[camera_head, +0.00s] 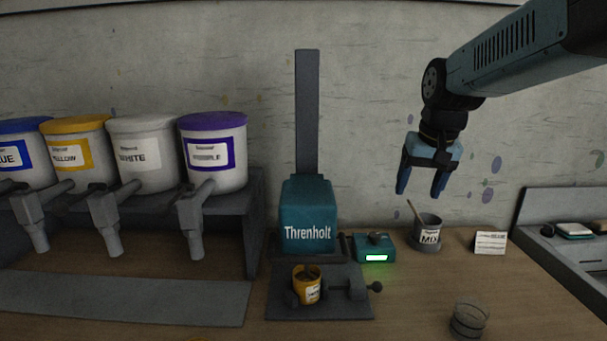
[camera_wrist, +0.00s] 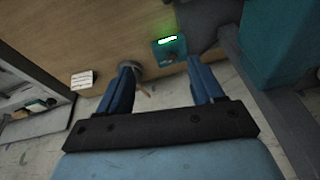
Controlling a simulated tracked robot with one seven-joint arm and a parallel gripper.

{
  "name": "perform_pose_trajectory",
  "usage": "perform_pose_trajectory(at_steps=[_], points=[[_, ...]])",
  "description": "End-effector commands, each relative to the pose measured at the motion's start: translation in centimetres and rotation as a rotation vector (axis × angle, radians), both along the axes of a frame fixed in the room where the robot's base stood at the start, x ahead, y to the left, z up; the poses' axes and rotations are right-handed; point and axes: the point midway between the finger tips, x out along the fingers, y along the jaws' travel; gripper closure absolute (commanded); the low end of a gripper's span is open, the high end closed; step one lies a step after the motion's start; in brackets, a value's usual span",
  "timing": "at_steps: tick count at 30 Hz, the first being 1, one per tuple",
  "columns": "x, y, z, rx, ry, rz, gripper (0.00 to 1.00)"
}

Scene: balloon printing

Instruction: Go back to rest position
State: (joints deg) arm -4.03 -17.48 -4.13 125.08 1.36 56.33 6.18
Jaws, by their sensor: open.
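My gripper (camera_head: 424,180) is open and empty, raised in the air in front of the wall, above the right part of the bench. Its two blue fingers point down, apart from each other. In the wrist view my gripper (camera_wrist: 163,78) shows both fingers spread with nothing between them that is held. The grey MIX cup (camera_head: 427,232) with a stick in it stands on the bench below my gripper. In the wrist view the cup (camera_wrist: 150,70) is partly hidden behind the left finger.
The teal Threnholt machine (camera_head: 308,215) holds a yellow can (camera_head: 306,284) at its base. A small box with a lit green display (camera_head: 375,248) stands beside it. Paint dispensers (camera_head: 213,150) stand left.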

Motion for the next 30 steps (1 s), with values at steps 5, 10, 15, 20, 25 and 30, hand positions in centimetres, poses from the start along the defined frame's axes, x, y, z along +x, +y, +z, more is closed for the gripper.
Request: perform_pose_trajectory(at_steps=[5, 10, 15, 20, 25, 30], points=[[-4.0, -0.1, 0.3, -0.012, -0.055, 0.024, 0.33], [-7.6, -0.1, 0.1, -0.029, -0.102, 0.049, 0.33], [-10.9, -0.1, -0.6, -0.050, -0.151, 0.070, 0.33], [-13.4, -0.1, -1.4, -0.070, -0.189, 0.089, 0.33], [-14.8, -0.1, -1.9, -0.082, -0.210, 0.099, 0.33], [-15.2, 0.0, -2.2, -0.086, -0.214, 0.102, 0.33]])
